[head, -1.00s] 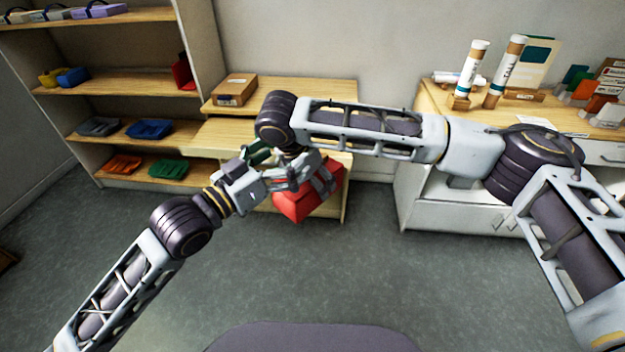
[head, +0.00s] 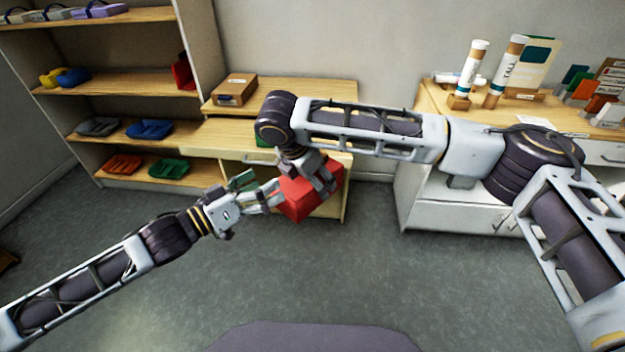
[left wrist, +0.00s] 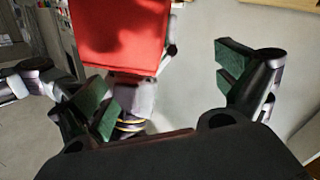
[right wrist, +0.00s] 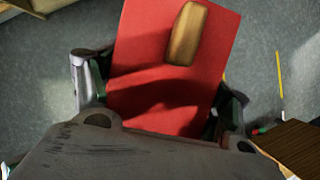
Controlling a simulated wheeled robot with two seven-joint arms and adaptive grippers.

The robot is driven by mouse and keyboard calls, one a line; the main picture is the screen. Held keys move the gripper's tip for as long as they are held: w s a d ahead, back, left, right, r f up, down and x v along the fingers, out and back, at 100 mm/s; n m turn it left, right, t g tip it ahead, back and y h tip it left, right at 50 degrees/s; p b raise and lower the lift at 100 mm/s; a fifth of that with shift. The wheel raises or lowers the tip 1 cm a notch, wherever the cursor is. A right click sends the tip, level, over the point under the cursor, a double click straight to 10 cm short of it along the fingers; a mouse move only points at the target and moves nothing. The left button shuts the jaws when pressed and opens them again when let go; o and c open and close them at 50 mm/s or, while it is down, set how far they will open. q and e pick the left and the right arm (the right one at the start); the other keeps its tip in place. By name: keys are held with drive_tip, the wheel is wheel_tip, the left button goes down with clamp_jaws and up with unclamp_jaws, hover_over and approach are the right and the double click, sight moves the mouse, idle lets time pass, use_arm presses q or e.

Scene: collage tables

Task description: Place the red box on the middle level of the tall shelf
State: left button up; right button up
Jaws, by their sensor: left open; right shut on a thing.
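The red box (head: 299,202) hangs tilted in the air below my right gripper (head: 318,172), which is shut on it. In the right wrist view the red box (right wrist: 165,85) sits between the two fingers and has a wooden block-like handle on its face. My left gripper (head: 264,192) is open at the box's left side. In the left wrist view the red box (left wrist: 120,38) is ahead, near the left finger; I cannot tell whether they touch. The tall shelf (head: 205,45) stands at the left, with several wooden levels. A red item (head: 183,70) stands at the right end of one upper level.
Yellow and blue items (head: 65,77) are on an upper level; grey and blue trays (head: 150,129) and orange and green trays (head: 168,169) are below. A low cabinet with a cardboard box (head: 235,90) is behind my grippers. A white cabinet (head: 430,205) is at right.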

use_arm(q)
drive_tip(key=w+a+f+n+t+y, duration=0.1)
drive_tip(key=w+a+f+y, duration=0.35)
drive_tip(key=a+f, duration=0.45)
drive_tip(key=w+a+f+n+t+y, duration=0.1)
drive_tip(key=w+a+f+n+y, duration=0.15)
drive_tip(key=w+a+f, duration=0.65)
drive_tip(key=s+a+f+g+y, duration=0.1)
drive_tip(key=s+a+f+y, duration=0.15)
drive_tip(key=f, duration=0.55)
drive_tip(key=s+a+f+g+y, duration=0.1)
drive_tip(key=s+a+f, duration=0.25)
drive_tip(key=f, duration=0.55)
drive_tip(key=s+a+f+g+y, duration=0.15)
drive_tip(key=a+f, duration=0.25)
drive_tip(key=f, duration=0.4)
drive_tip(key=s+a+f+g+y, duration=0.15)
drive_tip(key=s+f+g, duration=0.35)
drive_tip(key=s+f, duration=1.65)
drive_tip(key=s+d+f+g, duration=0.1)
drive_tip(key=s+d+f, duration=0.2)
drive_tip(key=s, duration=0.5)
drive_tip(key=s+d+f+m+g, duration=0.1)
drive_tip(key=s+d+f+g, duration=0.1)
drive_tip(key=s+f, duration=0.4)
drive_tip(key=s+d+f+g, duration=0.1)
drive_tip(key=s+d+f, duration=0.3)
drive_tip(key=s, duration=0.6)
drive_tip(key=shift+d+f+g, duration=0.25)
drive_tip(key=shift+d+g, duration=0.1)
